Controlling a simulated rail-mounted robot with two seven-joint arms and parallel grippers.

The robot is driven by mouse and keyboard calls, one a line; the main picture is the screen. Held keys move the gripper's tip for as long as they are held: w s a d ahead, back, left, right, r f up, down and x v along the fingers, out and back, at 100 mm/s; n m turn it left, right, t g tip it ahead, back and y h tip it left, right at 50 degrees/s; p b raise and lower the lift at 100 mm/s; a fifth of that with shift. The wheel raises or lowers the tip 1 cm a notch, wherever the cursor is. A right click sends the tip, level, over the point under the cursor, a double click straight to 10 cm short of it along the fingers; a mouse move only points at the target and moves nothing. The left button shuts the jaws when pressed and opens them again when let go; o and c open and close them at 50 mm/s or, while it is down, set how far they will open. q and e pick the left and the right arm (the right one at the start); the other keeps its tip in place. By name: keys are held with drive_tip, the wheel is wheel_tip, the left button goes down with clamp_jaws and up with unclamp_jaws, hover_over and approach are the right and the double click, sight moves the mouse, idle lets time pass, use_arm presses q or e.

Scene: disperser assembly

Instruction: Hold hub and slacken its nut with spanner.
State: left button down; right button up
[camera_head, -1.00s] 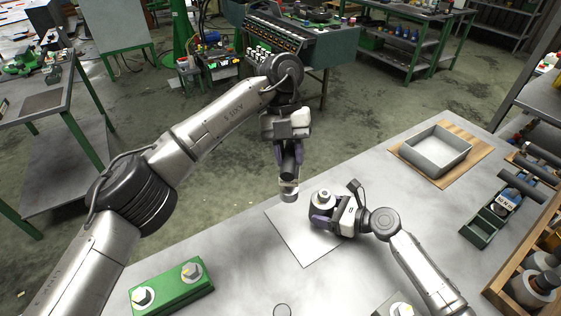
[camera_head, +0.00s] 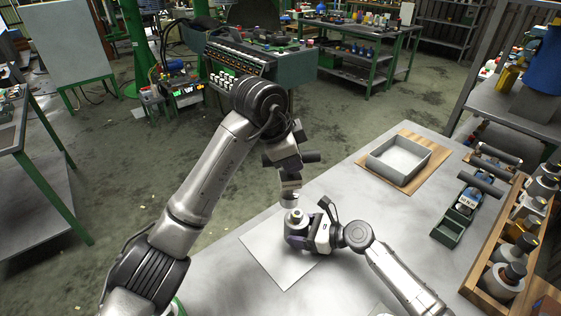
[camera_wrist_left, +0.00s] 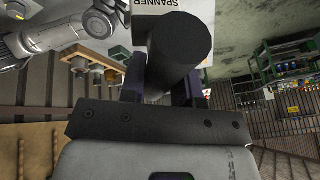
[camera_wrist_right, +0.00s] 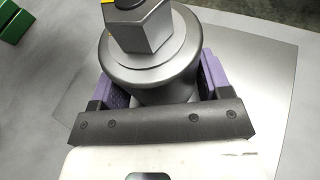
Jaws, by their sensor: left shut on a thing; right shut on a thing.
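My right gripper (camera_head: 298,240) is shut around the hub (camera_wrist_right: 155,75), a grey round body. It stands upright between the purple fingers in the right wrist view (camera_wrist_right: 153,90). A steel hex nut (camera_wrist_right: 140,32) sits on top of the hub; its top edge is cut off. My left gripper (camera_wrist_left: 165,90) is shut on the spanner's thick black handle (camera_wrist_left: 180,50). A white part lettered SPANNER (camera_wrist_left: 169,10) shows beyond the handle. In the head view the handle (camera_head: 311,156) points right, and a grey part hangs just behind the hub. Contact with the nut cannot be told.
A pale sheet (camera_head: 280,272) lies under the right gripper. A grey tray (camera_head: 398,160) on a wooden board stands at the back right. A green bin (camera_head: 449,230) and a wooden bottle rack (camera_head: 478,285) line the right side. Open floor lies beyond the table's left edge.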

sight(300, 173)
use_arm(q)
drive_tip(key=n, duration=0.1)
drive_tip(key=d+n+t+y, duration=0.1)
drive_tip(key=n, duration=0.1)
drive_tip(key=d+n, duration=0.1)
drive_tip(key=shift+w+d+r+n+y, duration=0.1)
drive_tip(key=shift+w+r+n+y, duration=0.2)
drive_tip(key=shift+n+y, duration=0.1)
drive_tip(key=shift+f+m, duration=0.3)
drive_tip(key=shift+m, duration=0.2)
wheel_tip(300, 173, down, 2)
drive_tip(key=m+g+h, duration=0.1)
drive_tip(key=m, duration=0.3)
drive_tip(key=shift+h, duration=0.4)
drive_tip(key=m+g, duration=0.1)
drive_tip(key=m, duration=0.1)
drive_tip(key=m+h, duration=0.1)
drive_tip(key=m, duration=0.1)
drive_tip(key=shift+f+g, duration=0.2)
drive_tip(key=shift+g, duration=0.2)
drive_tip(key=m+g, duration=0.1)
drive_tip(key=m, duration=0.2)
drive_tip(key=shift+f+m, duration=0.15)
drive_tip(key=shift+m, duration=0.25)
drive_tip(key=m+g, duration=0.2)
drive_tip(key=m, duration=0.2)
drive_tip(key=shift+f, duration=0.15)
drive_tip(key=shift+f+m+g+y, duration=0.15)
drive_tip(key=shift+m+g+y, duration=0.4)
drive_tip(key=shift+m, duration=0.95)
